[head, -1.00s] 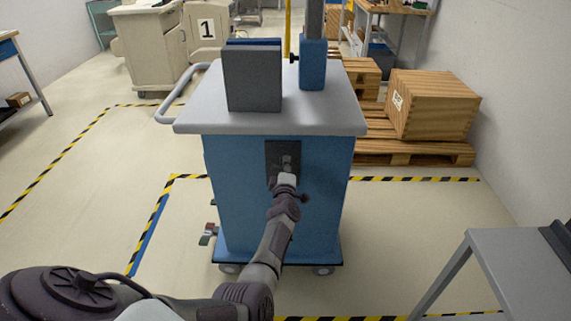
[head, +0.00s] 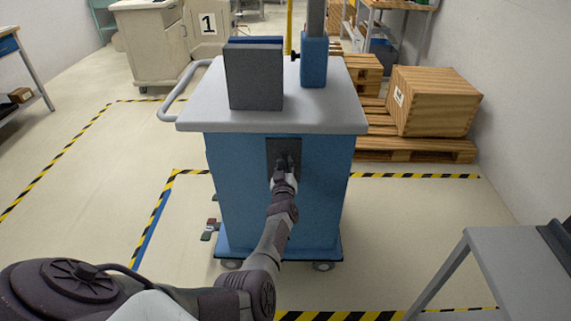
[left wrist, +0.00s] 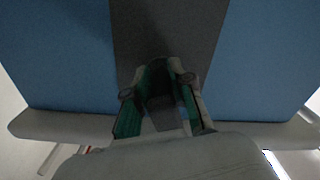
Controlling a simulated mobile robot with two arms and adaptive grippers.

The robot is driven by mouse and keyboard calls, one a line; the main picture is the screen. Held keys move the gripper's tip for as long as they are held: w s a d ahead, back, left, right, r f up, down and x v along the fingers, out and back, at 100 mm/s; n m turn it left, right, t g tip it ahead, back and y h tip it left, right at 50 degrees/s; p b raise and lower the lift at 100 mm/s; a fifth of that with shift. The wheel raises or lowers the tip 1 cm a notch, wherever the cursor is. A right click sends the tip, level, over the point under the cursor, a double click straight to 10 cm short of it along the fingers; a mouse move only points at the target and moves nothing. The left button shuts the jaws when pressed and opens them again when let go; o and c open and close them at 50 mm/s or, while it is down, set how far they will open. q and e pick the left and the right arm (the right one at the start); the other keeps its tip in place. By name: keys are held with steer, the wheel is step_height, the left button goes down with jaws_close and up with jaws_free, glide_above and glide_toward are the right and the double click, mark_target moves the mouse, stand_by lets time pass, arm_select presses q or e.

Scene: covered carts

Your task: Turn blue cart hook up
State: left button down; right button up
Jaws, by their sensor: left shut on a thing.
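The blue cart (head: 235,200) stands in front of me with a grey top (head: 210,115). A dark plate (head: 284,148) is fixed on its near face, just under the top. My left gripper (head: 286,166) is at this plate, shut on the hook. In the left wrist view my gripper (left wrist: 160,95) has its fingers around a dark piece, the hook (left wrist: 160,80), in front of the grey plate (left wrist: 190,30). The fingers and wrist hide most of the hook, so I cannot tell which way it points. My right gripper is not in view.
A dark grey block (head: 254,78) and a blue post (head: 313,62) stand on the cart top. A wooden crate (head: 434,102) on pallets is at the right behind. A grey table (head: 520,265) stands at the near right. The floor left of the cart is mostly clear.

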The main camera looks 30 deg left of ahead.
arm_select(q)
steer(key=shift+s+a+f+m, duration=0.1)
steer(key=shift+f+m, duration=0.05)
steer(key=shift+m, duration=1.95)
steer(key=c, duration=1.1)
jaws_free()
steer(key=shift+o, duration=0.2)
